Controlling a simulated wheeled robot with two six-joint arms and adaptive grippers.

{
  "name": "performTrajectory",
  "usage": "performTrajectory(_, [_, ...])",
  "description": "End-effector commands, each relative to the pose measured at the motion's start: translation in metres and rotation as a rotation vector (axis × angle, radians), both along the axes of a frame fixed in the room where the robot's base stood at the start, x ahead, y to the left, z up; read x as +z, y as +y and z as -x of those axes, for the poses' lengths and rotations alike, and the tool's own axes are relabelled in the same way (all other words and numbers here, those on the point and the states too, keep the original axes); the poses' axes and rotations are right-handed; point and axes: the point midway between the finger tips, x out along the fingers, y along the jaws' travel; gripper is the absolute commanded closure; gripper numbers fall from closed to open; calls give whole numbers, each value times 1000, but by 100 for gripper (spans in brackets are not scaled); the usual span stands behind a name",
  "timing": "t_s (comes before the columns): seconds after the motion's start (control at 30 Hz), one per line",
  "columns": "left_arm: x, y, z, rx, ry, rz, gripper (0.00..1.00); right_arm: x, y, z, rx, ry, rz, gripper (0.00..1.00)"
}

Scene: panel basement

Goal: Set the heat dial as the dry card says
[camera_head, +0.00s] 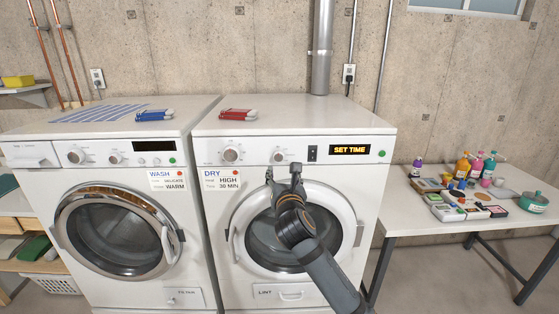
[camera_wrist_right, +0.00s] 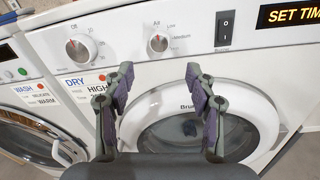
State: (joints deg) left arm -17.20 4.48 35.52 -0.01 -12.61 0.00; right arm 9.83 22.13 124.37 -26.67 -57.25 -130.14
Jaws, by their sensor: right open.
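The heat dial (camera_head: 279,155) is the right one of two round knobs on the dryer (camera_head: 300,130). My right gripper (camera_head: 284,172) is open and empty, just below and in front of the heat dial. In the wrist view its fingers (camera_wrist_right: 158,78) stand apart below the dial. My left gripper is not in view.
The timer dial (camera_wrist_right: 80,48) is left of the heat dial; a black rocker switch (camera_wrist_right: 224,28) is right of it. The display (camera_head: 350,149) reads SET TIME. A washer (camera_head: 110,200) with a wash card (camera_head: 168,179) stands left. A cluttered table (camera_head: 410,226) stands right.

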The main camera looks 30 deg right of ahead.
Motion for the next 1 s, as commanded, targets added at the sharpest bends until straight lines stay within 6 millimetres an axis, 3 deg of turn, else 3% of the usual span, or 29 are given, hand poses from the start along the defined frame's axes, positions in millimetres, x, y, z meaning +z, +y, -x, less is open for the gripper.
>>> performTrajectory(0.3, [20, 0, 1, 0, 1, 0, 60, 4, -30, -56, -1, 0, -3, 44])
performTrajectory(0.5, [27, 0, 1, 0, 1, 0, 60, 1, -43, -82, 0, 0, -4, 44])
performTrajectory(0.87, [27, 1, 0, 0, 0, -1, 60, -1, -46, -88, 1, 0, -3, 44])
performTrajectory(1.0, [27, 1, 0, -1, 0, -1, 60, -1, -46, -88, 1, 0, -3, 62])
